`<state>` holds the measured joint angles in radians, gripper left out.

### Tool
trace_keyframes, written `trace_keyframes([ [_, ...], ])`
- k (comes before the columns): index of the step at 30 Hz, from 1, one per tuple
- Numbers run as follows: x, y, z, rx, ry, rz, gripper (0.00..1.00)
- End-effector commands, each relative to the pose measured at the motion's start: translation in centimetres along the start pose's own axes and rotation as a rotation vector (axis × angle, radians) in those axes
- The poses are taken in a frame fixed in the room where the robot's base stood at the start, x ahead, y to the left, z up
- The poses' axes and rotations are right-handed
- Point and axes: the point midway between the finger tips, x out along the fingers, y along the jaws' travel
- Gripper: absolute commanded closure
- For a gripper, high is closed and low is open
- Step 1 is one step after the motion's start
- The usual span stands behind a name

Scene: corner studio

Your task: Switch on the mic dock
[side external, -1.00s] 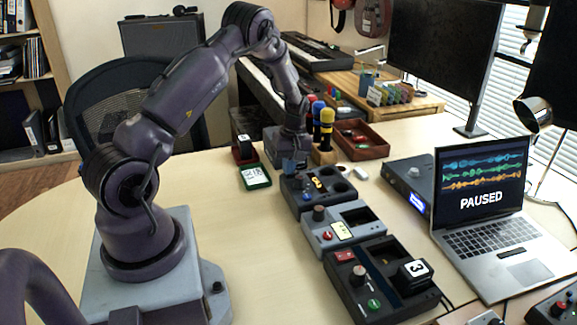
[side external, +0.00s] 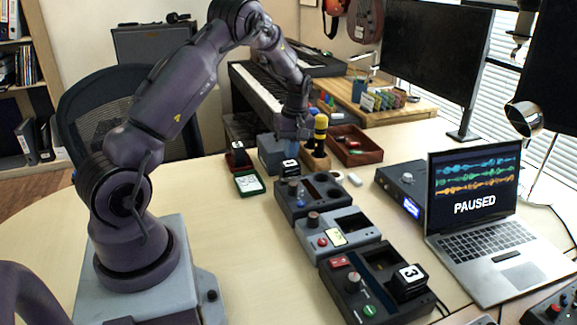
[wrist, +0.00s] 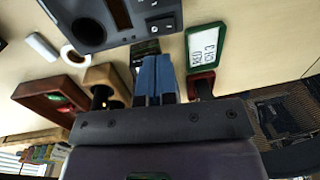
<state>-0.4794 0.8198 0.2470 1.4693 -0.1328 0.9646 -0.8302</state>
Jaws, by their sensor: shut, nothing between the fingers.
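My gripper (side external: 289,146) is shut and empty, its blue fingers pointing down over the far end of the row of devices. In the wrist view its fingertips (wrist: 154,60) are just below a small dark block (wrist: 146,47); a black block with a white mark (side external: 290,168) shows under the gripper in the side view. The farthest dark device (side external: 311,205) has a blue knob and round wells. No label readable here names the mic dock.
A grey device (side external: 338,242) and a dark device (side external: 352,298) stand nearer. A green-framed card (side external: 248,182) lies left. A laptop (side external: 485,238) reading PAUSED is right. The table's left-centre is clear.

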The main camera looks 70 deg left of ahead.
Motion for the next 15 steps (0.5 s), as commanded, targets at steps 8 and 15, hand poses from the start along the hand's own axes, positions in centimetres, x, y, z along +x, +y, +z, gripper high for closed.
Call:
trace_keyframes([
  [8,-5.6,0.1,0.0,0.001,0.002,0.003,1.00],
  [15,-7.2,0.0,0.0,0.000,0.000,-0.001,1.00],
])
